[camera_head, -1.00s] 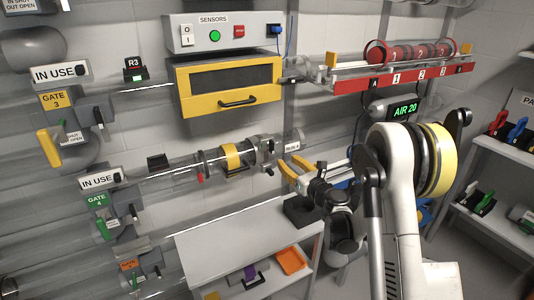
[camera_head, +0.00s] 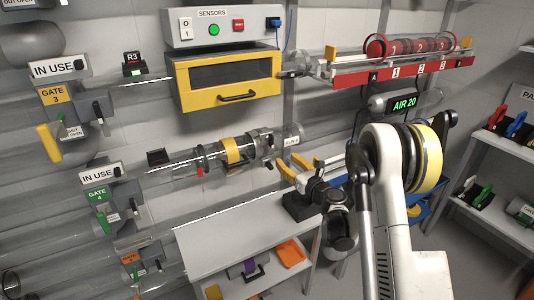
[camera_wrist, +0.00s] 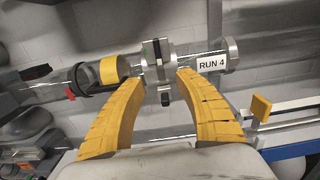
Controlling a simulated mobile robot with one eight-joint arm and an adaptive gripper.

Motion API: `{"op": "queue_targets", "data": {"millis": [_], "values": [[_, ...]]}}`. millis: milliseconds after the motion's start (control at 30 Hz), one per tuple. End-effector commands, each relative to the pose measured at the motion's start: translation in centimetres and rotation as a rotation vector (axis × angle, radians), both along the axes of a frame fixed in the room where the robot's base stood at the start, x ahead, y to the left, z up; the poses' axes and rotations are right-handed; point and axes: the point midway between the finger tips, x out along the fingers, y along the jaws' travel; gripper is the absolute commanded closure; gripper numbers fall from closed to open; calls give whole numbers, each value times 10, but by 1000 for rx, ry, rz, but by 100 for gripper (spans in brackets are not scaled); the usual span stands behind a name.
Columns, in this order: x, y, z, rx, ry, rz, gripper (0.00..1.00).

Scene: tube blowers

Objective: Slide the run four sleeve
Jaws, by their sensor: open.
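The run four tube crosses the head view at mid-height, with a yellow-banded sleeve (camera_head: 230,151) and a grey clamp collar (camera_head: 262,143) to its right. The wrist view shows the yellow band (camera_wrist: 113,69) at left, the grey collar (camera_wrist: 157,64) in the middle and the RUN 4 label (camera_wrist: 211,65) at right. My gripper (camera_head: 283,171) is open, just below and right of the collar in the head view. In the wrist view its yellow fingers (camera_wrist: 162,84) spread on either side of the collar's lower part. Contact with it cannot be told.
The gate 4 unit (camera_head: 97,194) stands left on the same tube. A yellow-fronted drawer (camera_head: 228,84) is above. A grey bench (camera_head: 215,240) lies below. A red rack (camera_head: 400,73) holds red carriers at upper right. The AIR 20 display (camera_head: 404,105) reads green.

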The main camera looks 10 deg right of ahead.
Motion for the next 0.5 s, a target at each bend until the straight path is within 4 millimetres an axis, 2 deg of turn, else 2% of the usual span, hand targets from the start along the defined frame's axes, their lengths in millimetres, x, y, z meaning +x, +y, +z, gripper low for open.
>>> {"op": "queue_targets", "data": {"millis": [100,233,367,500], "values": [[6,0,-39,5,2,0,60],[7,1,-73,10,3,0,60],[9,3,-89,12,4,1,60],[25,8,-91,12,4,2,60]]}}
